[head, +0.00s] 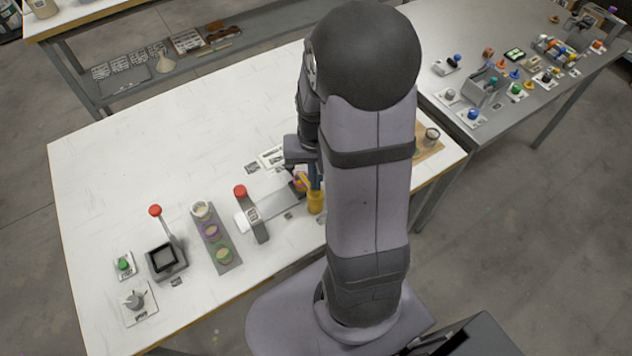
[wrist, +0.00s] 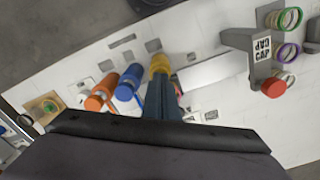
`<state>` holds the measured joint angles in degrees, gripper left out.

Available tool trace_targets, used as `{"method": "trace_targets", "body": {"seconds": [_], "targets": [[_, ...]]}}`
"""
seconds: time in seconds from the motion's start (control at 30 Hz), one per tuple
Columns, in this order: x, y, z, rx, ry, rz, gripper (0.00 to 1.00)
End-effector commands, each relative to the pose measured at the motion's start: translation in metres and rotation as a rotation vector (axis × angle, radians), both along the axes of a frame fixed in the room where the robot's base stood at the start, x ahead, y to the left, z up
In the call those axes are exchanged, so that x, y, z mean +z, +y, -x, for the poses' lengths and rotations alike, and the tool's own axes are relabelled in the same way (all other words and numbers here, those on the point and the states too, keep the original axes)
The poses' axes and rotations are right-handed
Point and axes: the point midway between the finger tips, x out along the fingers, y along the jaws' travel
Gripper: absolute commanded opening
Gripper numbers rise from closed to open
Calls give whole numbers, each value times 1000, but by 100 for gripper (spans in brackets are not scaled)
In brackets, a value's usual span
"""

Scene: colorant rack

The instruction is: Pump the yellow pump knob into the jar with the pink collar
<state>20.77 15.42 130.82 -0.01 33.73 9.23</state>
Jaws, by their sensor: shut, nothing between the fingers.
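The yellow pump (head: 316,203) stands beside my arm in the head view; its yellow knob (wrist: 160,63) also shows in the wrist view. My gripper (wrist: 164,86) is shut and empty, its fingertips at or just above that knob; I cannot tell whether they touch. Small purple and orange parts (head: 299,183) show beside the yellow pump, partly hidden by my arm. The rack (head: 229,264) to the left holds a pale-topped jar (head: 201,209), a purple-ringed one (head: 210,230) and a green-ringed one (head: 224,254).
A blue pump (wrist: 128,83) and an orange pump (wrist: 101,94) stand left of the yellow one in the wrist view. A grey bracket with a red knob (head: 240,190) stands near the rack. A red-knobbed lever (head: 155,211) is farther left.

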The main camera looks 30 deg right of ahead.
Motion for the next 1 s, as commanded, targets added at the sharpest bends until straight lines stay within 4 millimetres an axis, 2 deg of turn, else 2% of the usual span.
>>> {"method": "trace_targets", "body": {"seconds": [0.4, 1.0], "targets": [[21, 0, 0, 0, 2, -1, 0], [22, 0, 0, 0, 0, 0, 0]]}}
